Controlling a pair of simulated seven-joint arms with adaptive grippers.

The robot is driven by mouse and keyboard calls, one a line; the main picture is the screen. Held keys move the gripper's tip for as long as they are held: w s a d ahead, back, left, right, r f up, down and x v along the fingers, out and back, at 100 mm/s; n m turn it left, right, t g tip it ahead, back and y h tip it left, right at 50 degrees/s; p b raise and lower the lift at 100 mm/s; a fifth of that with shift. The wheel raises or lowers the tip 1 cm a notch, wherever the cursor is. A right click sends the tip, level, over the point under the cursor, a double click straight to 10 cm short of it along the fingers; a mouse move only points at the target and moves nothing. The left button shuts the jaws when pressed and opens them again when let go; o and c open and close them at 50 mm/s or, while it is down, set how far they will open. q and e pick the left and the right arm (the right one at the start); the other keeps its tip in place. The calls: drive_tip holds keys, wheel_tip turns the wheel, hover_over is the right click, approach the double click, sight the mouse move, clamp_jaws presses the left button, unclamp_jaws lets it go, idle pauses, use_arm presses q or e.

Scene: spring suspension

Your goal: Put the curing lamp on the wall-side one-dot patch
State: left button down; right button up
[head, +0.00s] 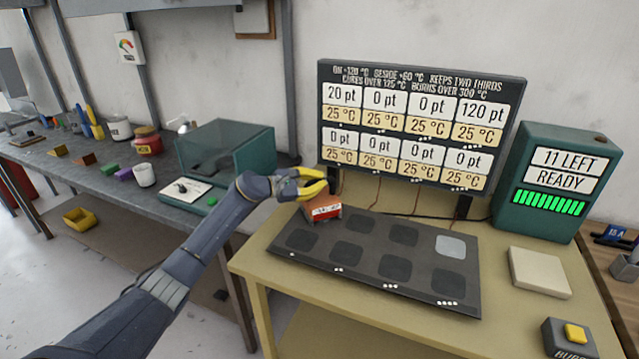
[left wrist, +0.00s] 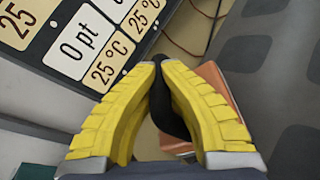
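The curing lamp (head: 322,209) is a small red block with a white label and, in the left wrist view (left wrist: 216,84), a dark part at its top. It is at the back left corner of the dark patch mat (head: 420,300), over the wall-side one-dot patch, which it hides. I cannot tell whether it touches the mat. My left gripper (head: 322,181) is directly above it, its yellow fingers closed around the dark part (left wrist: 168,112). The gripper also shows in the left wrist view (left wrist: 157,66). My right gripper is not in view.
A display board (head: 420,122) stands behind the mat, close to my left gripper. A green READY box (head: 555,180), a pale block (head: 539,271) and a yellow button (head: 575,333) are at the right. The wall-side four-dot patch (head: 450,246) is pale grey. Cables run behind the mat.

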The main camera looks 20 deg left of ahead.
use_arm(q)
drive_tip(key=c, duration=2.1)
unclamp_jaws()
drive_tip(key=o, duration=0.6)
drive_tip(key=v, duration=1.2)
